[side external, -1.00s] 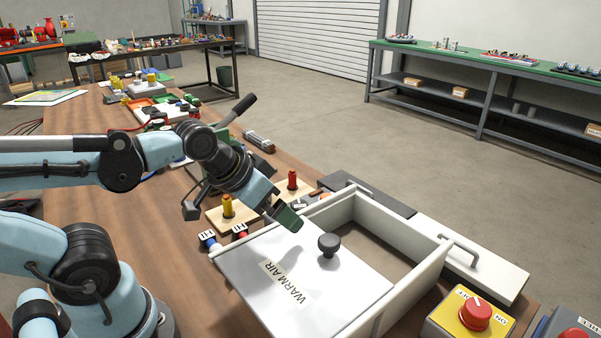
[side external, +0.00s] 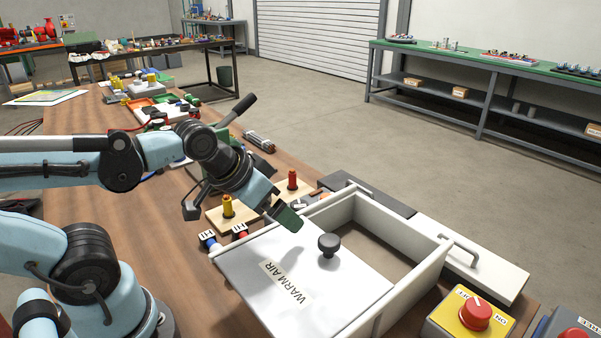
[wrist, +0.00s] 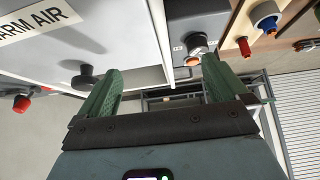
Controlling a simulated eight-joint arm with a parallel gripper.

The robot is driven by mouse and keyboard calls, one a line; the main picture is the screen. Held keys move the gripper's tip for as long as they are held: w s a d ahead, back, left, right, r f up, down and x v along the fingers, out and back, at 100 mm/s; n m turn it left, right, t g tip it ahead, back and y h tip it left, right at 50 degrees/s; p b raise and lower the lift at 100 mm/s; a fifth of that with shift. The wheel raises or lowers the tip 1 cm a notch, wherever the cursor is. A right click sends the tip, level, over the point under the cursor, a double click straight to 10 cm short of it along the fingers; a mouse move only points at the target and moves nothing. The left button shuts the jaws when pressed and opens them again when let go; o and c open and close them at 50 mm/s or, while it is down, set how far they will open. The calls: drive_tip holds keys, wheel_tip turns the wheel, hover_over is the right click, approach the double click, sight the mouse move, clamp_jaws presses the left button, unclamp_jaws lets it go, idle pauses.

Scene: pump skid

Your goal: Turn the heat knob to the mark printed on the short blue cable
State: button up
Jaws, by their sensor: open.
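My gripper (side external: 285,216) hangs above the far left edge of the white WARM AIR panel. In the wrist view its two green fingers (wrist: 160,66) stand apart with nothing between them. A blue-ended piece with a white tag (side external: 207,238) lies at the panel's left edge; I cannot read its mark surely or tell if it is the short blue cable. A red-ended tagged piece (side external: 240,232) is beside it. A red knob on a yellow box (side external: 474,314) marked ON and OFF stands at front right. No knob in view is clearly labelled heat.
The WARM AIR panel (side external: 310,272) carries a black knob (side external: 328,244) and adjoins an open white frame (side external: 434,276). Wooden blocks with a yellow peg (side external: 228,206) and a red peg (side external: 292,180) stand near my gripper. Bare tabletop (side external: 165,240) lies left of the panel.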

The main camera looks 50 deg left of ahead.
sight(299, 204)
drive_tip(key=shift+w, duration=0.1)
drive_tip(key=c, duration=0.4)
drive_tip(key=shift+w+a+r+n+g, duration=0.1)
drive_tip(key=shift+w+r+n+g, duration=0.2)
drive_tip(key=shift+n, duration=0.2)
drive_tip(key=shift+c, duration=0.9)
drive_tip(key=w+n, duration=0.1)
drive_tip(key=w+r+n+g+y, duration=0.1)
drive_tip(key=n, duration=0.1)
drive_tip(key=w+a+r+n+g, duration=0.1)
drive_tip(key=shift+w+n+y, duration=0.15)
drive_tip(key=shift+n+y, duration=0.15)
drive_tip(key=shift+w+a+n+g+y, duration=0.6)
drive_tip(key=shift+w+n+g+y, duration=0.75)
drive_tip(key=shift+w+n, duration=2.1)
drive_tip(key=shift+n, duration=0.55)
drive_tip(key=x, duration=0.3)
drive_tip(key=s+x, duration=0.1)
drive_tip(key=x, duration=0.7)
drive_tip(key=shift+s+f, duration=0.15)
drive_tip(key=shift+s, duration=0.1)
drive_tip(key=c, duration=1.1)
